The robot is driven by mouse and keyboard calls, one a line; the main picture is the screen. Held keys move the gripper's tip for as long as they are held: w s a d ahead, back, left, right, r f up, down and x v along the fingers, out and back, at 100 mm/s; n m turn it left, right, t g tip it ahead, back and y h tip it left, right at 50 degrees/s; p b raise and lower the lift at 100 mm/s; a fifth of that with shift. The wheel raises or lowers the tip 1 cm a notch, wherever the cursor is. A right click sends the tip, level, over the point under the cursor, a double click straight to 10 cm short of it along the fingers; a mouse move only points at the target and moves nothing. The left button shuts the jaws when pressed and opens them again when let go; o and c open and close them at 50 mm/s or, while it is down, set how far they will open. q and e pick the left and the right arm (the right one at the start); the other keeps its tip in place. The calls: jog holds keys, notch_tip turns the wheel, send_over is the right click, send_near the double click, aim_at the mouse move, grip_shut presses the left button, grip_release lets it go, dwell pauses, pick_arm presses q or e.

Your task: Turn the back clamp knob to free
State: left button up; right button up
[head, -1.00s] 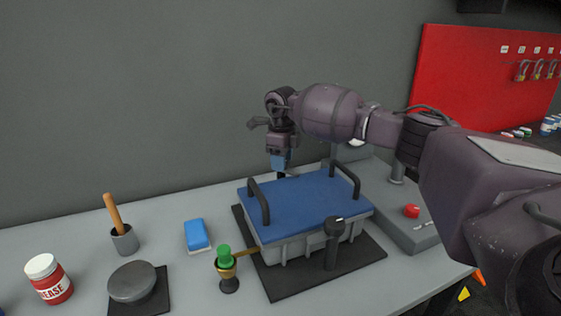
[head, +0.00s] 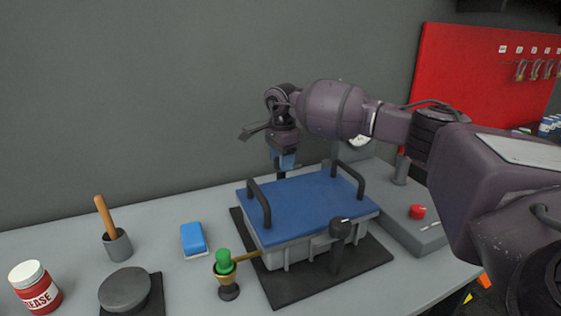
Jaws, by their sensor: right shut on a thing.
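A grey box with a blue lid (head: 305,205) and two black handles sits on a dark mat (head: 283,291) on the bench. The front clamp knob (head: 340,228) is black and stands at the box's near side. The back clamp knob is mostly hidden behind the box; a small dark part (head: 281,175) shows under my right gripper. My right gripper (head: 283,167) points down behind the lid's far edge and is shut on the back clamp knob. The jaws' exact hold on it is too small to make out. My left gripper is not in view.
A green-capped brass valve (head: 223,262) stands left of the box. A grey unit with a red button (head: 417,212) stands right.

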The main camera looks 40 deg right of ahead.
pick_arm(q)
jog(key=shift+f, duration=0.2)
pick_arm(e)
jog(key=shift+n, duration=0.6)
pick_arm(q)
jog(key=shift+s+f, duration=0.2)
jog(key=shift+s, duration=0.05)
pick_arm(e)
jog(key=shift+r, duration=0.1)
jog(key=o, duration=0.9)
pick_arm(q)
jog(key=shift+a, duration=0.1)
pick_arm(e)
jog(key=shift+r, duration=0.35)
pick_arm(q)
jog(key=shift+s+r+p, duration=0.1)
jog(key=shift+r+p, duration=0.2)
pick_arm(e)
notch_tip(320, 180, up, 10)
